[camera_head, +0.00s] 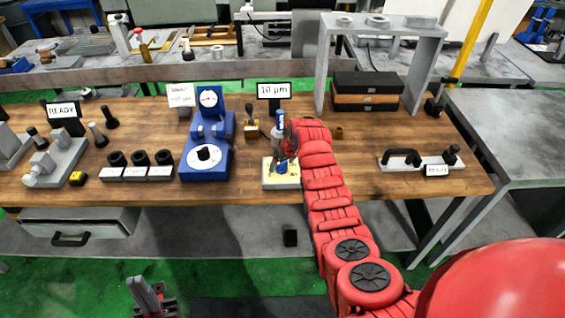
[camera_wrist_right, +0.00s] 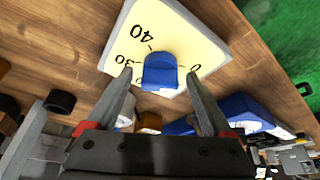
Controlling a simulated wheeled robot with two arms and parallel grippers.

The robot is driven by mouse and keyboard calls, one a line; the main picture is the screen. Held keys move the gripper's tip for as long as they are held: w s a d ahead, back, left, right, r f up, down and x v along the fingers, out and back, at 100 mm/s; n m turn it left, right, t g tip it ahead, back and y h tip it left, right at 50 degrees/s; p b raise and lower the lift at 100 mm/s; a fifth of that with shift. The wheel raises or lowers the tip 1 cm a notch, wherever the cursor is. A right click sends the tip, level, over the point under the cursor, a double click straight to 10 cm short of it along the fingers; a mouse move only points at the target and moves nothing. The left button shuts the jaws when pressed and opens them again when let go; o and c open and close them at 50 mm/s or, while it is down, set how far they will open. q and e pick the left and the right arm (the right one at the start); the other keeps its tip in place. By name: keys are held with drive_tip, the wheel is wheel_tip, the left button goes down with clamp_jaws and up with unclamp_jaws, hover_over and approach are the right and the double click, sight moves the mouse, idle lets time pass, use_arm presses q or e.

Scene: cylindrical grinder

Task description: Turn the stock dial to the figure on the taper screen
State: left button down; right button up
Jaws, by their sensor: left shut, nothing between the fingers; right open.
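The stock dial is a cream plate (camera_head: 270,181) with a blue knob, on the wooden bench in the head view. In the right wrist view the dial plate (camera_wrist_right: 185,33) shows the figures 40, 30 and 0, and the blue knob (camera_wrist_right: 161,72) stands up from it. Where the knob points is unclear. My right gripper (camera_wrist_right: 159,77) is open, with one finger on each side of the knob and gaps between. The taper screen (camera_head: 273,90) behind the dial reads 10 µm. My left gripper (camera_head: 149,292) is shut and empty, low in front of the bench.
A blue base (camera_head: 205,160) with a gauge and round dial stands left of the stock dial. Black rings (camera_head: 140,158) and a READY sign (camera_head: 63,110) are further left. A grey frame (camera_head: 427,65) stands behind right.

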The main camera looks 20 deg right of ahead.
drive_tip(key=shift+w+f, duration=0.1)
drive_tip(key=shift+f, duration=0.05)
drive_tip(key=shift+c, duration=0.2)
drive_tip(key=c, duration=1.3)
drive_tip(key=shift+a, duration=0.1)
drive_tip(key=shift+f+m+h+b, duration=0.15)
drive_tip(key=shift+m+h+b, duration=0.25)
drive_tip(key=shift+m, duration=0.6)
drive_tip(key=shift+a+f+m+h+b, duration=0.1)
drive_tip(key=shift+m+h+b, duration=0.2)
drive_tip(key=shift+m+b, duration=0.45)
drive_tip(key=m+h+b, duration=0.1)
drive_tip(key=m+b, duration=0.2)
drive_tip(key=b, duration=0.1)
drive_tip(key=m+h+b, duration=0.1)
drive_tip(key=m+b, duration=0.3)
drive_tip(key=shift+a+f+g, duration=0.1)
drive_tip(key=shift+g, duration=0.2)
drive_tip(key=shift+r+m+g+h+b, duration=0.35)
drive_tip(key=shift+m+b, duration=0.4)
drive_tip(key=shift+b, duration=0.55)
